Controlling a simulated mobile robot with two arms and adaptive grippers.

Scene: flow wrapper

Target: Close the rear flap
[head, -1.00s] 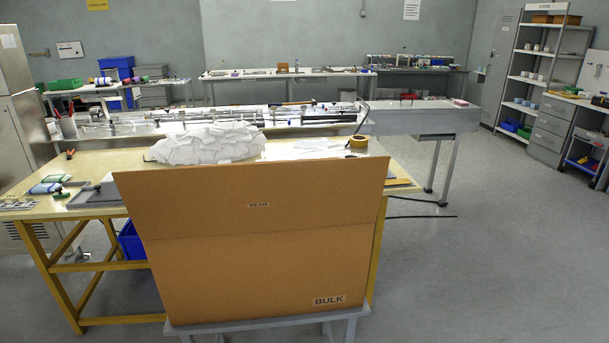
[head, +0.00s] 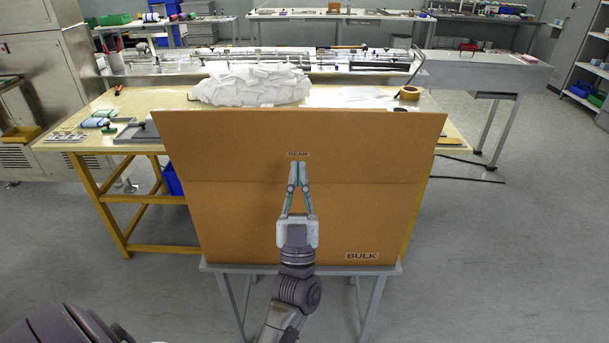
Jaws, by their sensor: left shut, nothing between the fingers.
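The large brown cardboard box (head: 270,225) faces me, with a BULK label at its lower right. Its rear flap (head: 220,140) is the upper panel, marked REAR, above a horizontal crease. The flap stands up, roughly in line with the box wall, so the opening and the other flaps are hidden behind it. My left gripper (head: 299,166) is shut and empty, pointing up in front of the flap, its tips just below the REAR label. I cannot tell whether the tips touch the cardboard. My right gripper is out of view.
The box rests on a grey stand (head: 385,270). Behind it is a yellow-framed table (head: 135,155) with a heap of white packets (head: 255,86) and a tape roll (head: 409,93). A long machine bed (head: 465,62) lies beyond. Floor is clear on the right.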

